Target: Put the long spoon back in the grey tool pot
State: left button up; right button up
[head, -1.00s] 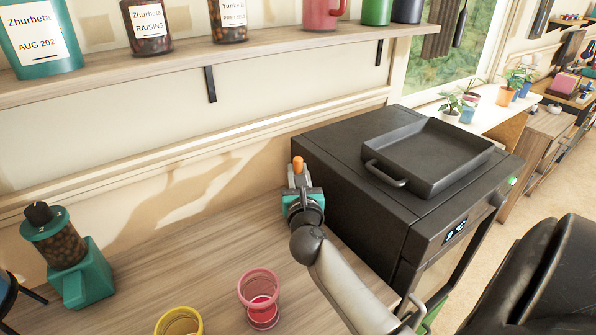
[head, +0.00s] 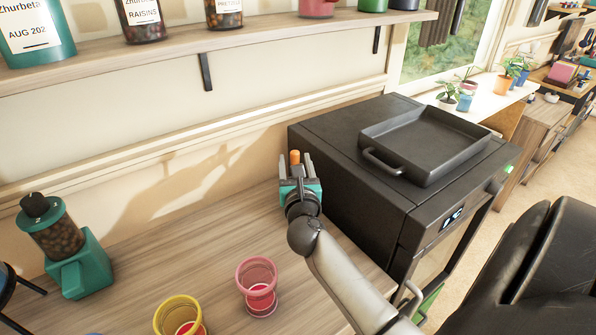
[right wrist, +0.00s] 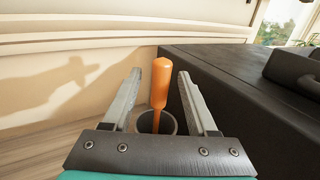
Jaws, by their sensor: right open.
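An orange handle (right wrist: 160,85), apparently that of the long spoon, stands about upright. Its lower end is inside the round rim of the grey tool pot (right wrist: 146,121) in the right wrist view. The handle's top also shows in the head view (head: 295,157), where my gripper hides the pot. My right gripper (right wrist: 159,72) is open, with one finger on each side of the handle and gaps between. In the head view my right gripper (head: 296,165) is at the back of the counter. The spoon's lower part is hidden. My left gripper is out of view.
A black oven (head: 340,150) with a black tray (head: 430,145) on top stands close to the right of my gripper. A pink cup (head: 257,275), a yellow cup (head: 178,312) and a teal grinder (head: 82,265) stand on the counter (head: 190,245). A shelf (head: 150,60) runs above.

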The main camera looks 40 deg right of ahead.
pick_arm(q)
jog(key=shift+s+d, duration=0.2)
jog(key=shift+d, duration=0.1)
pick_arm(e)
jog(key=v, duration=1.4)
jog(key=shift+s+a, duration=0.25)
jog(key=shift+s, duration=0.05)
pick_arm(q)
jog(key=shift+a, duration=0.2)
pick_arm(e)
jog(key=shift+r, duration=0.1)
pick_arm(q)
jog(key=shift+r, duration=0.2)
pick_arm(e)
jog(key=shift+r, duration=0.1)
pick_arm(q)
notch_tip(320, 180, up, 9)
jog(key=p, duration=0.9)
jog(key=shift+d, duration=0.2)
pick_arm(e)
notch_tip(320, 180, up, 9)
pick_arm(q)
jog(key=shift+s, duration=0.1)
